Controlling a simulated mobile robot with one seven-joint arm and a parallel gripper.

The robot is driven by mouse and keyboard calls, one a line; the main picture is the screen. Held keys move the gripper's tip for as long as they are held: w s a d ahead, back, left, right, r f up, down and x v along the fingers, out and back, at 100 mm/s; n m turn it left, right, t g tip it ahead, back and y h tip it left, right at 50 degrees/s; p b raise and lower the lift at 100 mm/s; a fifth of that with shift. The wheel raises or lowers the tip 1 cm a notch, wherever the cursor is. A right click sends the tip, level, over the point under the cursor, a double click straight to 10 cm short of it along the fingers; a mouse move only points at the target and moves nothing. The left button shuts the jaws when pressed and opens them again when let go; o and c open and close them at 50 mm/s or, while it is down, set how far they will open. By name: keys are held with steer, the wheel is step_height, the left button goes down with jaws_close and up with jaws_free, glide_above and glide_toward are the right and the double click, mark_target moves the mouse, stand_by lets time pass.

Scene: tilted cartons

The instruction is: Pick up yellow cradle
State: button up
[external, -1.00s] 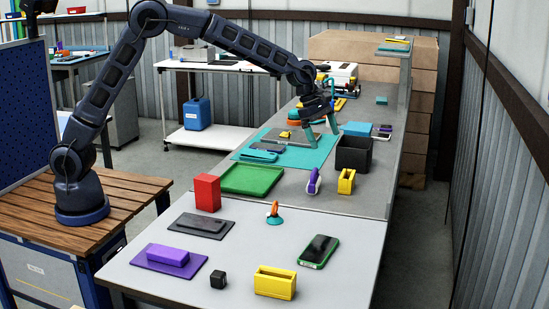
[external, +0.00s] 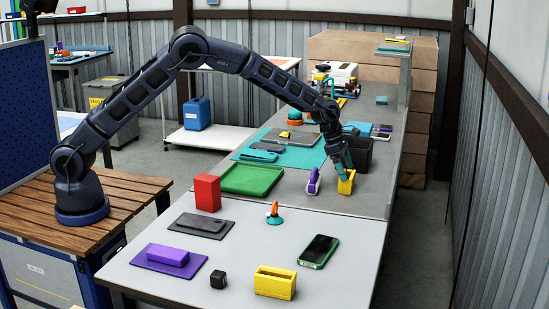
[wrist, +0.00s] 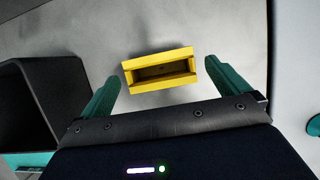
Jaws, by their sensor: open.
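A small yellow cradle (external: 346,183) stands on the grey bench near its right edge; it is a hollow box with an open top. In the wrist view the cradle (wrist: 160,69) lies ahead, between the lines of the two teal fingers. My gripper (external: 342,168) is over the cradle, open and empty, with a finger on each side in the wrist view (wrist: 160,80). I cannot tell how high the fingertips are above it. A second, larger yellow cradle (external: 275,283) stands on the nearer white table.
A black open bin (external: 360,154) stands just behind the cradle, and shows at left in the wrist view (wrist: 68,78). A purple and white object (external: 313,182) stands left of the cradle. A green tray (external: 252,179) lies further left.

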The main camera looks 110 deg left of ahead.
mark_target(349, 180)
steer(key=shift+x, duration=2.75)
steer(key=shift+s, duration=0.2)
steer(key=c, duration=0.9)
steer(key=shift+a+r, duration=0.1)
